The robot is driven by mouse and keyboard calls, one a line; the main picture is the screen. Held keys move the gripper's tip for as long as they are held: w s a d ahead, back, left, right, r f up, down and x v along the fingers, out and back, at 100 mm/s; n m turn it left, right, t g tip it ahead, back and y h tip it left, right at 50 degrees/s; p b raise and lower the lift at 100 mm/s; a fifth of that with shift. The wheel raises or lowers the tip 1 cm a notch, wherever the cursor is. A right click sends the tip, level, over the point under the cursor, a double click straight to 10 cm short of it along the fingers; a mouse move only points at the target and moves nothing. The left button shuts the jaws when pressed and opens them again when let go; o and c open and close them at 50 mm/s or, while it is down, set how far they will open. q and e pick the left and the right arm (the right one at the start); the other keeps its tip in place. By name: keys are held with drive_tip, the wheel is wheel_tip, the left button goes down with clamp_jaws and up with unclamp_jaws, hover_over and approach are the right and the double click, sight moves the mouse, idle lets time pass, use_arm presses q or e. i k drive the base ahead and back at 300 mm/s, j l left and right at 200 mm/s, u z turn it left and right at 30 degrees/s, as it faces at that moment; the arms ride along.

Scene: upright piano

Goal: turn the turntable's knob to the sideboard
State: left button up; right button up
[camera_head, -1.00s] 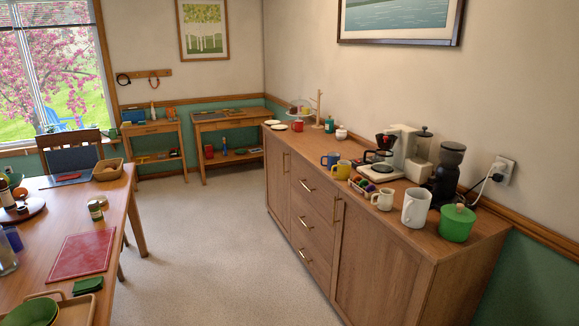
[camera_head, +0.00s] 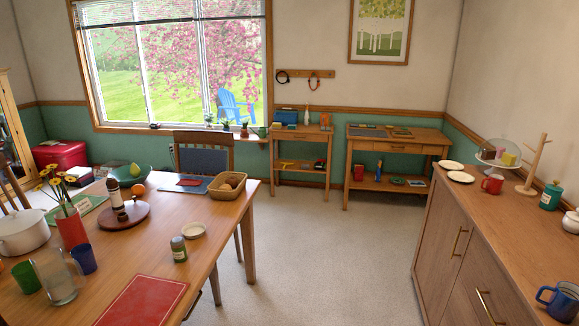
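The turntable (camera_head: 138,218) is a round, dark wooden disc lying on the dining table at the left. A tall dark-and-white bottle or mill (camera_head: 115,194) stands on it. A small dark piece, perhaps the knob, shows near its front, but it is too small to tell for sure. The sideboard (camera_head: 440,220) is brown wood with dull gold handles and runs along the right wall, across the open floor from the table. Neither of my grippers is in view.
On the dining table (camera_head: 222,225) near the turntable are a basket (camera_head: 233,187), a green-labelled jar (camera_head: 179,249), a small dish (camera_head: 194,230), a glass pitcher (camera_head: 56,278) and a red vase (camera_head: 71,228). Clear floor (camera_head: 320,260) lies between table and sideboard. A chair (camera_head: 204,150) stands behind the table.

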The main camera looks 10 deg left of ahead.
sight(136, 211)
drive_tip(key=i+u, duration=0.15)
drive_tip(key=i, duration=0.35)
drive_tip(key=i+l+u, duration=0.1)
drive_tip(key=i, duration=0.35)
drive_tip(key=i+l+u, duration=0.15)
drive_tip(key=i, duration=0.3)
drive_tip(key=i+l+u, duration=0.15)
drive_tip(key=i, duration=0.35)
